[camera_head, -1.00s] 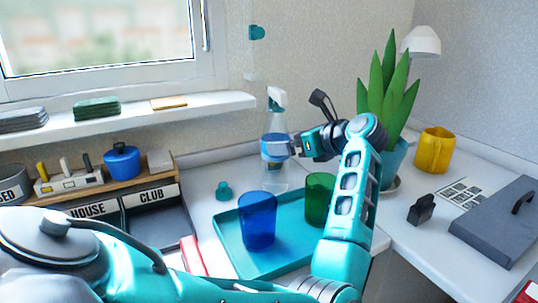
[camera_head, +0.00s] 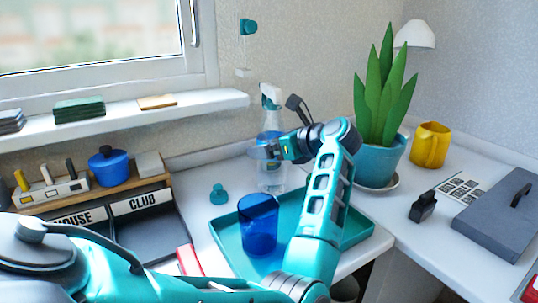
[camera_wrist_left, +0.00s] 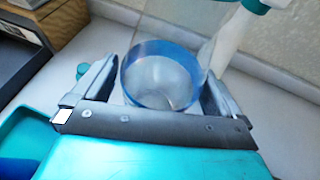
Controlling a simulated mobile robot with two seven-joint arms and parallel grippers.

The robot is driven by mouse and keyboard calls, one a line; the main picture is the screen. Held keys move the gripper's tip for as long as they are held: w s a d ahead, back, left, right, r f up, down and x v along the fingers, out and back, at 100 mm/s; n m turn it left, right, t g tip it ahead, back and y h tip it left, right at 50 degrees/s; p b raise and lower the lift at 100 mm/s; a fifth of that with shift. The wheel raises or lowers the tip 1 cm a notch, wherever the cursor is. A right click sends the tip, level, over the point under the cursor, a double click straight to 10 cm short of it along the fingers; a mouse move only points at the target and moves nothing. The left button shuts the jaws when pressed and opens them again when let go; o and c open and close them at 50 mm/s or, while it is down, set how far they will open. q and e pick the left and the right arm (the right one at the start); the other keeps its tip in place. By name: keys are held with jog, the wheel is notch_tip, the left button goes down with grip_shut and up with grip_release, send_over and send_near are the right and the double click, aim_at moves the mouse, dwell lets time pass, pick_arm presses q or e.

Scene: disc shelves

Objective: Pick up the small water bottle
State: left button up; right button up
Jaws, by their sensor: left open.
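A clear bottle with a blue band (camera_wrist_left: 160,75) stands between the fingers of my left gripper (camera_wrist_left: 158,88) in the left wrist view. The fingers are open, one on each side, and I cannot tell if either touches it. In the head view my left gripper (camera_head: 272,150) is at a clear bottle with a blue band (camera_head: 270,138) and a white and teal spray head (camera_head: 271,95), upright on the counter behind the tray. A white and teal spray part (camera_wrist_left: 238,35) also shows behind the banded bottle in the wrist view; I cannot tell whether these are one bottle.
A teal tray (camera_head: 232,243) holds a blue cup (camera_head: 259,225) below my forearm. A small teal object (camera_head: 219,194) stands left of the bottle. A potted plant (camera_head: 378,165) is close on the right. Disc boxes (camera_head: 140,203) stand left, under the window ledge (camera_head: 200,108).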

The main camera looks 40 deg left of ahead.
pick_arm(q)
jog(key=c, duration=1.1)
jog(key=shift+r, duration=0.1)
jog(key=shift+c, duration=1.4)
pick_arm(e)
jog(key=shift+d+f, duration=0.1)
jog(key=shift+f, duration=0.1)
pick_arm(q)
jog(key=shift+r, duration=0.15)
pick_arm(e)
jog(key=shift+s+r, duration=0.1)
